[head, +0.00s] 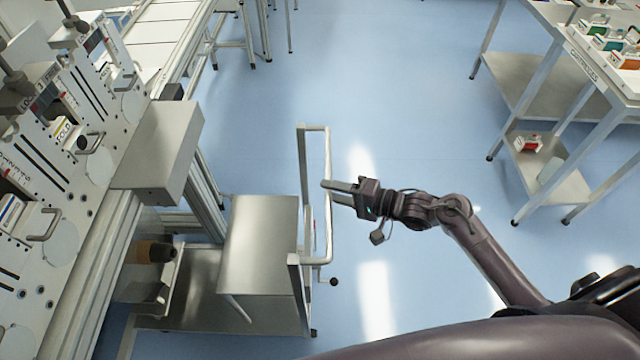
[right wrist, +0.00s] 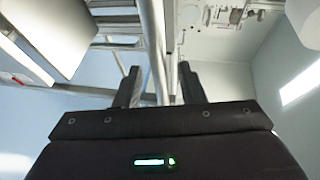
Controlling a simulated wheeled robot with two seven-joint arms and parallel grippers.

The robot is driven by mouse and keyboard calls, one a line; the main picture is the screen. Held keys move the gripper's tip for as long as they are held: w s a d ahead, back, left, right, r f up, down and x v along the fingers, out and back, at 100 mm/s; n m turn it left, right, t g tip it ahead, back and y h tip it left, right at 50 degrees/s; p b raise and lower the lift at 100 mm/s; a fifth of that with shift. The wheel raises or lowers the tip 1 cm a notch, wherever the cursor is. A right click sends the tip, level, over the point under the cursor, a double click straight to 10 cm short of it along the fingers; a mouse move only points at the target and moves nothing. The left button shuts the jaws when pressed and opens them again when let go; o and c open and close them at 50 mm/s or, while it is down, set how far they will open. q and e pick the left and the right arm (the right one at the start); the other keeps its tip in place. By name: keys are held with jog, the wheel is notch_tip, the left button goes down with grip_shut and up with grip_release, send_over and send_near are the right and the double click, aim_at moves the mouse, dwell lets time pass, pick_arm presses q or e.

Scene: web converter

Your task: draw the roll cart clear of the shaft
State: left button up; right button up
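The roll cart (head: 262,240) is a grey metal cart beside the machine, with a sloped top plate and a low deck. Its pale tubular handle (head: 328,165) stands on the right side. A short dark-and-tan cylinder (head: 150,252), perhaps the shaft end, shows at the machine's lower side, left of the plate. My right gripper (head: 328,190) is at the handle's long bar, fingers pointing left. In the right wrist view the bar (right wrist: 156,50) passes between the fingers (right wrist: 160,85), with gaps visible, so the gripper looks open. My left gripper is out of view.
The converter machine (head: 130,150) lines the left side, its grey box overhanging near the cart. A steel table (head: 520,80) and a shelved stand (head: 555,175) with small boxes are at the right. The blue floor between them is clear.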

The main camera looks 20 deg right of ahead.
jog(key=x, duration=0.3)
jog(key=shift+w+a+f, duration=0.1)
jog(key=shift+w+a, duration=0.05)
jog(key=shift+a, duration=0.05)
jog(key=shift+c, duration=0.4)
grip_shut()
